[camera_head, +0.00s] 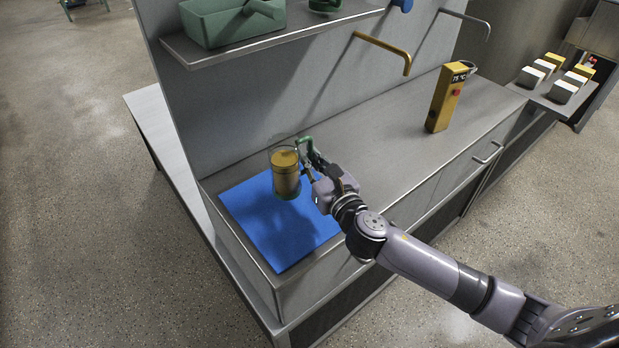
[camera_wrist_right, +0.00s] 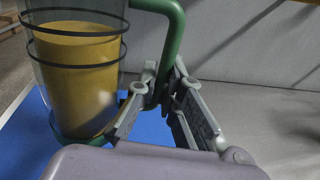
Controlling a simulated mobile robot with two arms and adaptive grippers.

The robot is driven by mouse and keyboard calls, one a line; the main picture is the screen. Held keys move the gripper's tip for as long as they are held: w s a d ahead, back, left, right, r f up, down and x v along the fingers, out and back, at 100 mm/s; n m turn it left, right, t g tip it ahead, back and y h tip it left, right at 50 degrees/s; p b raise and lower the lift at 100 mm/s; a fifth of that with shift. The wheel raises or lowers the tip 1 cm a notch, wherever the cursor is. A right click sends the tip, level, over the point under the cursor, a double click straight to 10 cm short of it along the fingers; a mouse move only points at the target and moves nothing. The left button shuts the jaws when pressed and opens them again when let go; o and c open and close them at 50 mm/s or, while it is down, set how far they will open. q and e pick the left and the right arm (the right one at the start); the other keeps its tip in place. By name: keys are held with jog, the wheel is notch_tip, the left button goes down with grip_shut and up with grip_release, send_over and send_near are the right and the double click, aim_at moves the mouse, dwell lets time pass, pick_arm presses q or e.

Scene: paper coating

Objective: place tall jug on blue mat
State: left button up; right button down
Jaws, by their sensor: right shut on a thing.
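The tall jug (camera_head: 286,174) is a clear cylinder with yellow-brown contents, dark bands, a green base and a green handle. It is upright over the blue mat (camera_head: 262,232), which lies at the left end of the grey counter. I cannot tell whether its base touches the mat. My right gripper (camera_head: 308,172) is shut on the jug's green handle, to the right of the jug's body. In the right wrist view the jug (camera_wrist_right: 80,75) fills the left side, and the gripper's fingers (camera_wrist_right: 160,105) close around the handle. My left gripper is not in view.
A yellow device (camera_head: 446,97) reading 75 °C stands farther right on the counter. A shelf (camera_head: 275,37) above holds a green tray (camera_head: 225,22). Yellow and grey hooks (camera_head: 385,48) jut from the back wall. The counter between mat and device is clear.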

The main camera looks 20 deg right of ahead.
jog(key=shift+f+b, duration=0.75)
jog(key=shift+f, duration=1.5)
jog(key=shift+f, duration=0.15)
jog(key=c, duration=1.7)
grip_release()
